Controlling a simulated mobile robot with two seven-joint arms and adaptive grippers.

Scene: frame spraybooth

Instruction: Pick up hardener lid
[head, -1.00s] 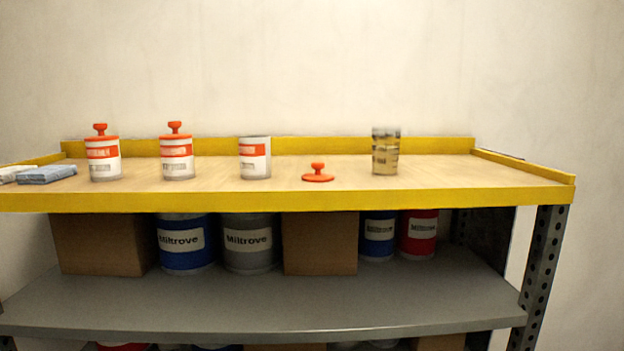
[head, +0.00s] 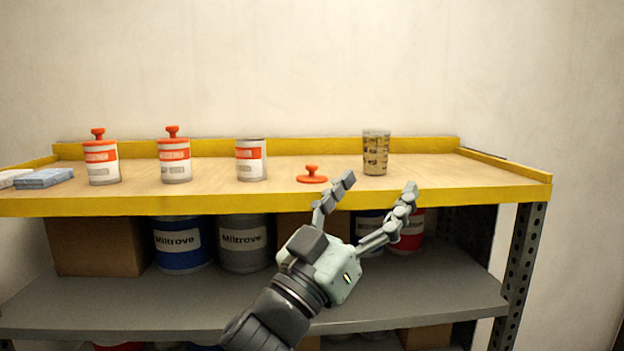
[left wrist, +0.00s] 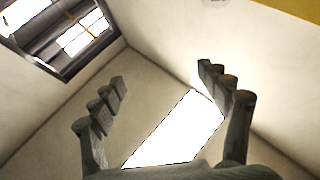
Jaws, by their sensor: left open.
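The orange lid (head: 312,175) with a knob lies on the wooden tabletop near its front edge, right of the lidless white can (head: 251,160). My left gripper (head: 377,187) is open and empty, in front of the yellow table edge, with its fingers pointing up and to the right of the lid. It touches nothing that I can see. In the left wrist view my open fingers (left wrist: 166,85) point up toward walls and a bright panel, and the lid does not show there. My right gripper is not in view.
Two white cans with orange lids (head: 101,160) (head: 174,158) stand at the left. A yellow rim (head: 420,146) borders the table. Paint cans and boxes fill the shelf below.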

